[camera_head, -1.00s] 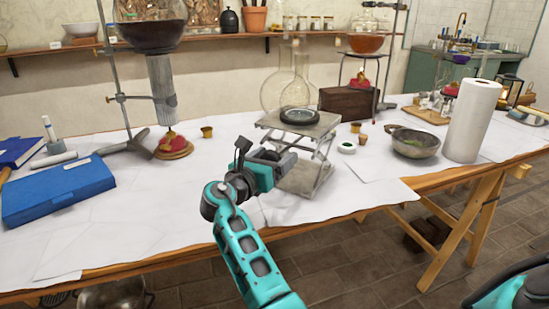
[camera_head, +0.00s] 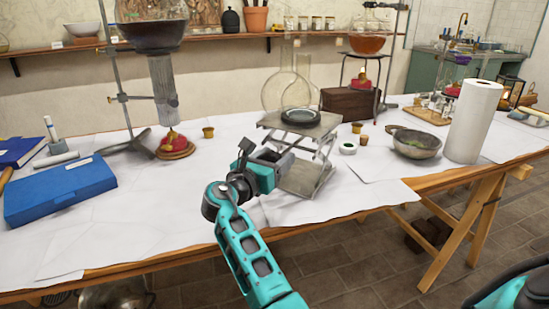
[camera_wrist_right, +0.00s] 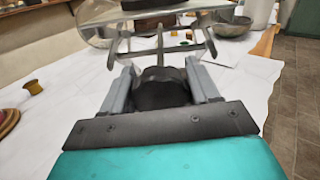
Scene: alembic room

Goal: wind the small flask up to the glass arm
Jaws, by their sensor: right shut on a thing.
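A metal lab jack (camera_head: 282,123) stands on the table with a dark ring (camera_head: 300,116) on its top plate. Clear round glass flasks (camera_head: 283,92) show faintly above and behind the ring. I cannot tell which is the small flask or whether it rests in the ring. I cannot make out the glass arm. My right gripper (camera_head: 284,160) is at the jack's near left side. In the right wrist view the gripper (camera_wrist_right: 163,85) is shut on the jack's dark knob (camera_wrist_right: 160,92), one finger on each side. My left gripper is not in view.
A stand with a dark-bottomed vessel (camera_head: 150,34) and a red burner (camera_head: 173,141) is to the left. A blue box (camera_head: 60,188) lies at far left. A metal bowl (camera_head: 416,143) and paper roll (camera_head: 473,122) stand to the right.

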